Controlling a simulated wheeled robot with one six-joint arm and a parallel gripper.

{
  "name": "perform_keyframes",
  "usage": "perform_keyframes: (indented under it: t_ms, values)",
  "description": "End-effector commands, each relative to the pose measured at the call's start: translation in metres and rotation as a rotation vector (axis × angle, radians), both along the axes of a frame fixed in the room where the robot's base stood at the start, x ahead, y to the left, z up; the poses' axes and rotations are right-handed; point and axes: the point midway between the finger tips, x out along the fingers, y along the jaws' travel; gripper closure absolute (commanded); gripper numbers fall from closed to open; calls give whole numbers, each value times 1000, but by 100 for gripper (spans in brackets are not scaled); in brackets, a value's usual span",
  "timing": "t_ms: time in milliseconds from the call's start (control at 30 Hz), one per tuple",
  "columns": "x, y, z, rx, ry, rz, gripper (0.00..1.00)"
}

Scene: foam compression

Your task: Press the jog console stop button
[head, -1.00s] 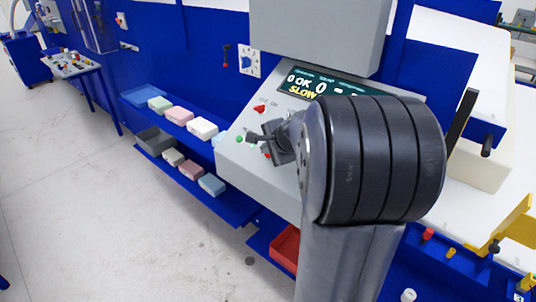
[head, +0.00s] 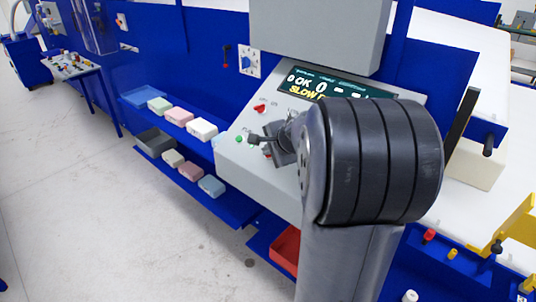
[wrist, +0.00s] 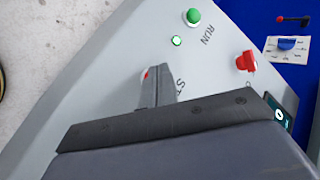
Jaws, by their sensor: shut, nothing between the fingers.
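The jog console (head: 233,160) is a grey sloped box in the head view, and its panel (wrist: 110,75) fills much of the wrist view. The red stop button (wrist: 146,75) is mostly hidden behind my finger in the wrist view, beside a partly covered label starting "ST". A red button (head: 266,153) shows just below my gripper in the head view. My gripper (head: 254,138) is shut and empty, close over the panel. Its fingertips also show in the wrist view (wrist: 159,72), overlapping the stop button; I cannot tell whether they touch it.
A green button (wrist: 193,17) labelled RUN, a lit green lamp (wrist: 176,40) and a red knob (wrist: 245,62) share the panel. The display (head: 318,86) reads OK and SLOW. Shelves (head: 240,212) with coloured blocks stand left of the console, beyond them open floor (head: 90,220).

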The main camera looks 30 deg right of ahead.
Motion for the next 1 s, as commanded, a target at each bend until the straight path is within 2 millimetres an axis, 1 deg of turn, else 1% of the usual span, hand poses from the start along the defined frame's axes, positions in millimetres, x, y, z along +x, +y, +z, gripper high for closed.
perform_keyframes:
  t_ms: [267, 567, 900, 1000]
  values:
    - [1, -2, -4, 0, 1, 0, 100]
    - [0, -2, -3, 0, 1, 0, 100]
    - [-2, 5, 11, 0, 0, 0, 100]
    - [-2, 6, 12, 0, 0, 0, 100]
